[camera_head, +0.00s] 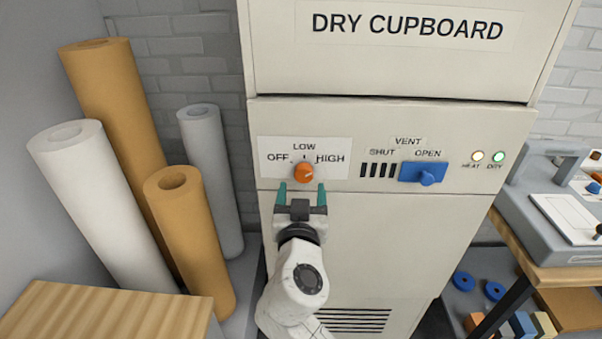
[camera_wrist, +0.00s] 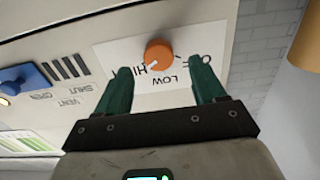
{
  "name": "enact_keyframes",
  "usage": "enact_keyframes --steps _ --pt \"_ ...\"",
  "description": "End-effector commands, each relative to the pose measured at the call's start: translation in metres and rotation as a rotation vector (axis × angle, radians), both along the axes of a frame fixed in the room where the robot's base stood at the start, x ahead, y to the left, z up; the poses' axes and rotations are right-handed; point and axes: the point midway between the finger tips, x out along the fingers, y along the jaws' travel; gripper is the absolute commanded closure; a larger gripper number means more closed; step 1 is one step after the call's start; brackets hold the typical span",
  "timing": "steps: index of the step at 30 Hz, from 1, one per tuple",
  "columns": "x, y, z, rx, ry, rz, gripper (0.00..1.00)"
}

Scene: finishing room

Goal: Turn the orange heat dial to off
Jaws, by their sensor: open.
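The orange heat dial (camera_head: 303,173) sits on a white label plate on the cupboard front, marked OFF at left, LOW at top and HIGH at right. The dial also shows in the wrist view (camera_wrist: 158,53), where the plate appears turned over. Its white mark points toward the HIGH side. My gripper (camera_head: 302,189) is just below the dial in the head view, its two green fingers apart and empty. In the wrist view my gripper (camera_wrist: 164,70) has a finger to either side of the dial in the picture; whether they touch it cannot be told, but a gap shows.
A blue vent slider (camera_head: 424,173) stands at OPEN, right of the dial. A pale yellow HEAT lamp (camera_head: 478,156) and a green DRY lamp (camera_head: 498,157) are beyond it. Several rolls (camera_head: 190,240) lean at left. A workbench (camera_head: 560,275) stands at right.

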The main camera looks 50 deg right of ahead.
Motion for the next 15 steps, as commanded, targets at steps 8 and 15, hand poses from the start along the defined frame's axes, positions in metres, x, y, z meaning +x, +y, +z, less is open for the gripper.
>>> enact_keyframes --steps 8,15 --pt "0.026 -0.034 0.002 0.001 0.001 -0.003 0.31" --pt "0.033 -0.042 0.0 0.001 0.001 0.0 0.31"
